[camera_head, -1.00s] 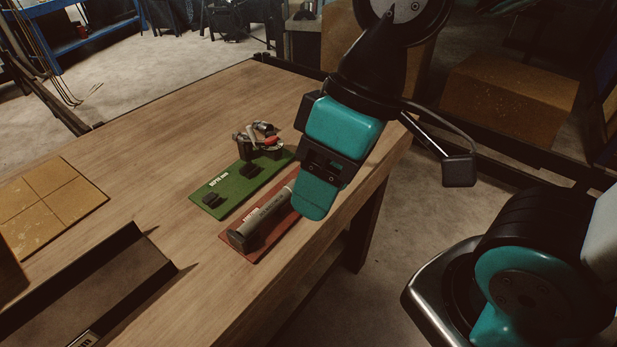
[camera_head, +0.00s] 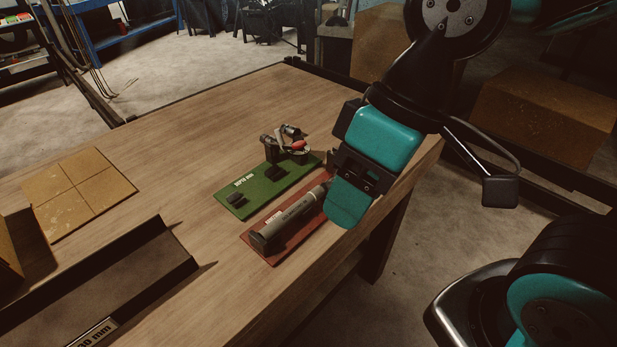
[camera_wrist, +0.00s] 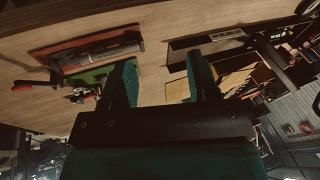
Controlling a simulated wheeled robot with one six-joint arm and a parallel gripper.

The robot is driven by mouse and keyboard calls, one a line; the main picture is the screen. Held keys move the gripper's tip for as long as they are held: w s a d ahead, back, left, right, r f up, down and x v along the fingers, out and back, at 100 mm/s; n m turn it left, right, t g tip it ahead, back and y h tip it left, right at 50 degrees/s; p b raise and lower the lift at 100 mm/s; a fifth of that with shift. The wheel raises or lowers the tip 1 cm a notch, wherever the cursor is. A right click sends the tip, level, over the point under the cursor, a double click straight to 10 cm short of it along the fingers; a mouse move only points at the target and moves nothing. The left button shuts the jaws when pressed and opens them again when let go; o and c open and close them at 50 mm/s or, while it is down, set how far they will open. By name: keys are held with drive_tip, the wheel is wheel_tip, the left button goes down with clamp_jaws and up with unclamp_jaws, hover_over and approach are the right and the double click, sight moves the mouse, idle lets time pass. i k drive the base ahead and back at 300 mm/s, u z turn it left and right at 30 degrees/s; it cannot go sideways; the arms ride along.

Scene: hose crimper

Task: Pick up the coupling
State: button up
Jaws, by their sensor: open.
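A grey cylindrical piece (camera_head: 297,216) lies lengthwise on a red board (camera_head: 283,246), its near end at a dark block; it also shows in the wrist view (camera_wrist: 108,46). I cannot tell for sure whether it is the coupling. A green board (camera_head: 252,199) beside it bears black holders and, at its far end, a metal tool with a red part (camera_head: 298,146). My gripper (camera_head: 348,205) is over the right end of the red board and hides part of it. In the wrist view my gripper (camera_wrist: 163,82) has its two teal fingers apart with nothing between them.
A dark tray (camera_head: 120,285) with a millimetre label is at the front left of the wooden table (camera_head: 200,130). A square tan tile panel (camera_head: 78,190) lies at the left. The table's right edge is close to the red board. The table behind the green board is clear.

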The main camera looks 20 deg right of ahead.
sight(291, 131)
drive_tip(key=z, duration=1.75)
drive_tip(key=i, duration=1.45)
drive_tip(key=u, duration=3.15)
